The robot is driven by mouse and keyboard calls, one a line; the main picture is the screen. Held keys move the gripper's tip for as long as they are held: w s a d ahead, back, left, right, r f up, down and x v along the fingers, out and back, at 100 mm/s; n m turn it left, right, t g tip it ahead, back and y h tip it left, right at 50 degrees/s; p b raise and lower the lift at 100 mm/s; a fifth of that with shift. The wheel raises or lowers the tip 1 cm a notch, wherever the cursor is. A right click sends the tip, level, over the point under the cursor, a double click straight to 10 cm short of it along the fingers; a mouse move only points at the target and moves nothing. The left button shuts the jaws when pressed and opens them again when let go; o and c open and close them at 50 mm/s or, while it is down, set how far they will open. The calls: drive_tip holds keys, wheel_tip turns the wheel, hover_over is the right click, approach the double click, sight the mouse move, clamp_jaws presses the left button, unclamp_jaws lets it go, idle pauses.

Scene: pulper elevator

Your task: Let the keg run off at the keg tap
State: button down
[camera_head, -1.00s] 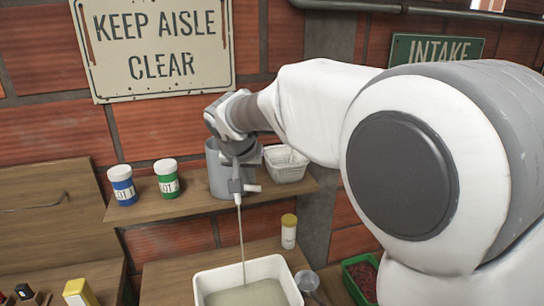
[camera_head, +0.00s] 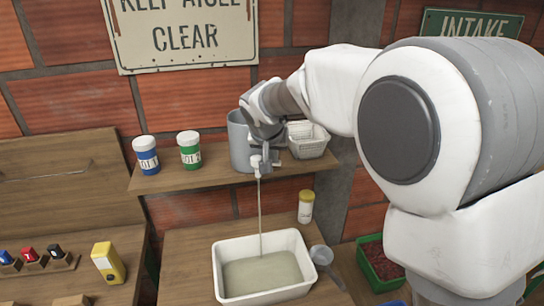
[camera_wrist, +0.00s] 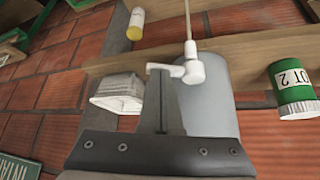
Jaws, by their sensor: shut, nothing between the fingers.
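The grey keg (camera_head: 238,143) stands on the wall shelf. Its white tap (camera_head: 257,163) is at the front, and a thin stream (camera_head: 260,210) falls from it into a white basin (camera_head: 218,270) holding murky pale liquid. My gripper (camera_head: 268,158) is shut and empty, pointing down in front of the keg beside the tap. In the wrist view, which is upside down, the shut fingers (camera_wrist: 162,80) end close to the tap's side lever (camera_wrist: 160,68); I cannot tell if they touch. The keg (camera_wrist: 210,105) and tap (camera_wrist: 194,72) show behind them.
Blue (camera_head: 146,156) and green (camera_head: 189,150) labelled jars stand left on the shelf (camera_head: 165,181), a white basket (camera_head: 308,140) right of the keg. A yellow-lidded jar (camera_head: 306,208) and grey scoop (camera_head: 322,256) are beside the basin. A green crate (camera_head: 375,265) lies right.

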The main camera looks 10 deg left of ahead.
drive_tip(key=shift+w+n+y, duration=0.15)
drive_tip(key=shift+n+y, duration=0.15)
drive_tip(key=shift+n, duration=0.1)
drive_tip(key=shift+w+d+n+y, duration=0.15)
drive_tip(key=shift+w+n+y, duration=0.35)
drive_tip(key=shift+n, duration=0.4)
drive_tip(key=shift+w, duration=0.3)
drive_tip(key=shift+w+b, duration=0.2)
drive_tip(key=shift+b, duration=0.2)
